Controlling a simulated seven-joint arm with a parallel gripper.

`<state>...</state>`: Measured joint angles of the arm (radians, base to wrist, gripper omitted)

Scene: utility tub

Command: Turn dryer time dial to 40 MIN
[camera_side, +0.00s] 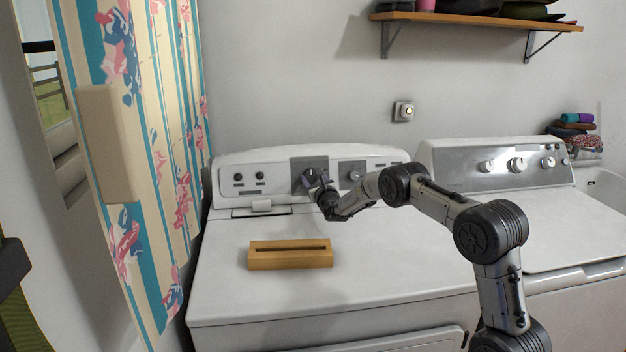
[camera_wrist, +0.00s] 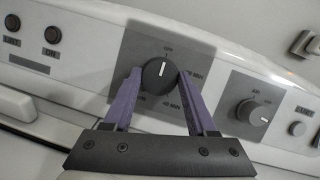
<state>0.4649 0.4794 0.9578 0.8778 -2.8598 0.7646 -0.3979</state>
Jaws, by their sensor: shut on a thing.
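The dryer time dial (camera_wrist: 158,75) is a round dark knob on a grey panel of the dryer console. Its white pointer line points up, towards the OFF mark. A label ending in MIN is on its right, partly behind a finger. Another MIN label is below right, and one at lower left is partly covered. My gripper (camera_wrist: 159,80) has its two purple fingers on the left and right sides of the dial, shut on it. In the side view my gripper (camera_side: 318,187) is at the console and partly hides the dial (camera_side: 309,174).
A second knob (camera_wrist: 251,113) is right of the dial, with a small round button (camera_wrist: 297,128) beyond it. LINT and ON lights are at left. A wooden slotted block (camera_side: 290,254) lies on the dryer top (camera_side: 380,270). A washer (camera_side: 500,190) stands at right.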

